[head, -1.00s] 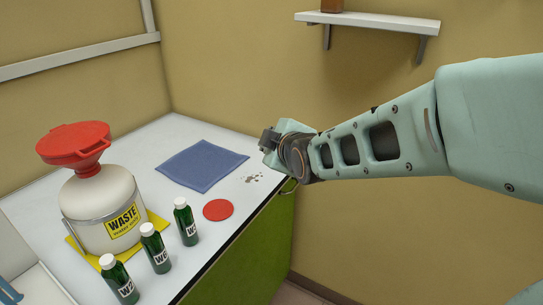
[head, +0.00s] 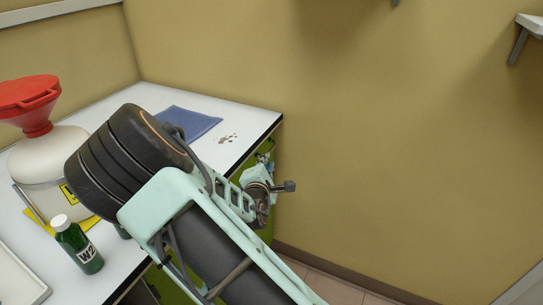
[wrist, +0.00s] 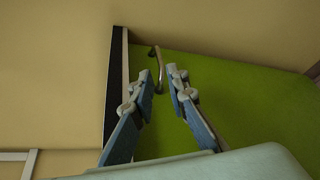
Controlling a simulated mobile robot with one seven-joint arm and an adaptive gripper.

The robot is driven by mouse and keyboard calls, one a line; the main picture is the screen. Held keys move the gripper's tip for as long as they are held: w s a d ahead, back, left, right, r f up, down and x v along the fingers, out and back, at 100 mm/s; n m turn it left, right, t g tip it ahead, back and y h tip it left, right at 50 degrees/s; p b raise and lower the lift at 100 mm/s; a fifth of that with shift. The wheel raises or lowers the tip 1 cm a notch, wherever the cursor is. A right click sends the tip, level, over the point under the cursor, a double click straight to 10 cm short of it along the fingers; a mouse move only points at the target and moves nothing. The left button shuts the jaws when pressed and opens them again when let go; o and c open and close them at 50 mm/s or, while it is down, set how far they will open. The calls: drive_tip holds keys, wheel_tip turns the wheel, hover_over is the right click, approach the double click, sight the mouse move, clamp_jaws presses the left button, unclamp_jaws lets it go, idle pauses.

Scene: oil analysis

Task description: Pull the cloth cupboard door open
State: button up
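The green cupboard door (wrist: 235,95) fills much of the wrist view, with a dark edge strip along its left side. A thin metal bar handle (wrist: 156,54) stands out from it, just beyond my fingertips. My gripper (wrist: 163,80) is open; its two fingers point at the handle, one at either side of its near end. I cannot tell whether either finger touches it. In the head view, my gripper (head: 264,158) is low beside the green cupboard (head: 266,232), under the counter's right end. My arm hides much of the cupboard front there. The door looks shut.
The white counter (head: 245,118) carries a blue cloth (head: 188,124), a waste jug (head: 50,155) with a red funnel (head: 30,100), and a green bottle (head: 77,245). A wall shelf (head: 530,25) is at upper right. Floor right of the cupboard (head: 335,288) looks clear.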

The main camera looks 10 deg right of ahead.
sight(272, 149)
drive_tip(key=shift+n+t, duration=0.3)
drive_tip(key=shift+n, duration=0.2)
drive_tip(key=b+x, duration=0.1)
drive_tip(key=x, duration=1)
drive_tip(key=shift+s+f+b, duration=0.1)
drive_tip(key=shift+f+b, duration=0.1)
drive_tip(key=shift+b, duration=0.2)
clamp_jaws()
